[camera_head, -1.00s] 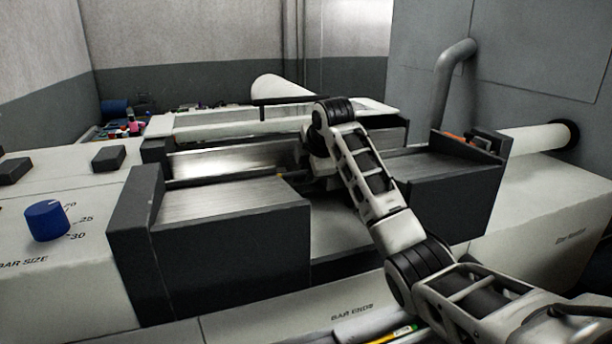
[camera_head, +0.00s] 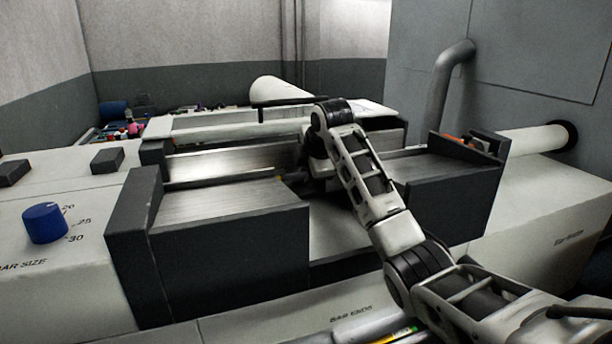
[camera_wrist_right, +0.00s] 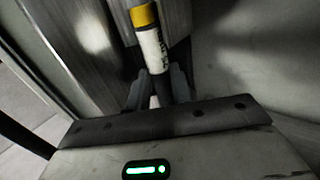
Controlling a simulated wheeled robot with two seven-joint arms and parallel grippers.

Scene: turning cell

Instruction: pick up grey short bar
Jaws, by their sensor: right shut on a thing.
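A short bar (camera_wrist_right: 153,47) with a yellow end, a white label with dark lettering and a dark grey lower part stands out between the fingers of my right gripper (camera_wrist_right: 160,88) in the right wrist view. The fingers are shut on its lower part. In the head view the right gripper is mostly hidden behind its own wrist, down in the gap between the dark grey blocks. My left gripper is not in view.
A dark block with a ribbed metal top (camera_head: 225,200) stands left of the gap, and another dark block (camera_head: 450,190) stands right. A pale rail (camera_head: 230,130) runs behind. A blue knob (camera_head: 45,223) is at left. A bar-ends tray (camera_head: 370,325) lies in front.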

